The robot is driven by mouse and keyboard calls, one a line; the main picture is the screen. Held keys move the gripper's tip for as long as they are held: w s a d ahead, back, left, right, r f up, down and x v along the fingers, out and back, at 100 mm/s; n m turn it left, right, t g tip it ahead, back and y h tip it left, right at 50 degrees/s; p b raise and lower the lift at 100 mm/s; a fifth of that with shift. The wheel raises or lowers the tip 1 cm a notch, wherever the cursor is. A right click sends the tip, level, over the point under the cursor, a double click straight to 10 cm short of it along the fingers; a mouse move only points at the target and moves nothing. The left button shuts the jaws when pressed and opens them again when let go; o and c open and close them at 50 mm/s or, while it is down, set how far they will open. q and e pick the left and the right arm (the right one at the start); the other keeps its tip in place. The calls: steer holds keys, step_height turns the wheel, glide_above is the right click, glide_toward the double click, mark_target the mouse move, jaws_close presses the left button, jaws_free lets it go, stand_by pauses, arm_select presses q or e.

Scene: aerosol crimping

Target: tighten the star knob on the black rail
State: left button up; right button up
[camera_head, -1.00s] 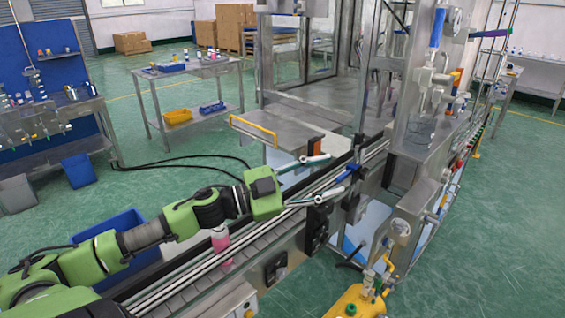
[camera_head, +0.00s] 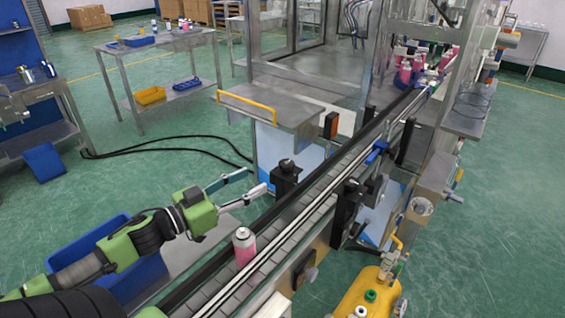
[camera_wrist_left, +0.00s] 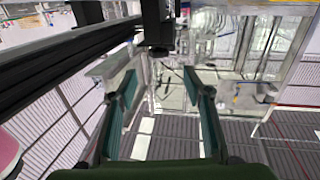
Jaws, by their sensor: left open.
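The black rail (camera_head: 205,272) runs diagonally along the near-left side of the conveyor. A black block (camera_head: 285,182) stands at this rail with a small dark round piece (camera_head: 286,163) on top; it may be the star knob, but its star shape is too small to tell. My left gripper (camera_head: 256,181) is open and empty, just left of this block, its fingers pointing towards it and apart from it. In the left wrist view the spread fingers (camera_wrist_left: 160,78) have nothing between them; the black rail (camera_wrist_left: 60,62) crosses the upper left. My right gripper is out of view.
A pink can (camera_head: 244,247) stands on the conveyor near my left wrist. A steel table with a yellow handle (camera_head: 247,104) stands behind the block. A blue bin (camera_head: 140,275) is below my left arm. A yellow tank (camera_head: 365,293) stands front right.

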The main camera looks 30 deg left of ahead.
mark_target(280, 166)
arm_select(q)
steer(key=p+x, duration=0.1)
steer(key=x, duration=0.9)
steer(key=shift+w+r, duration=0.15)
steer(key=shift+w, duration=0.05)
steer(key=shift+x, duration=1)
steer(key=shift+d, duration=0.1)
steer(key=c, duration=1.1)
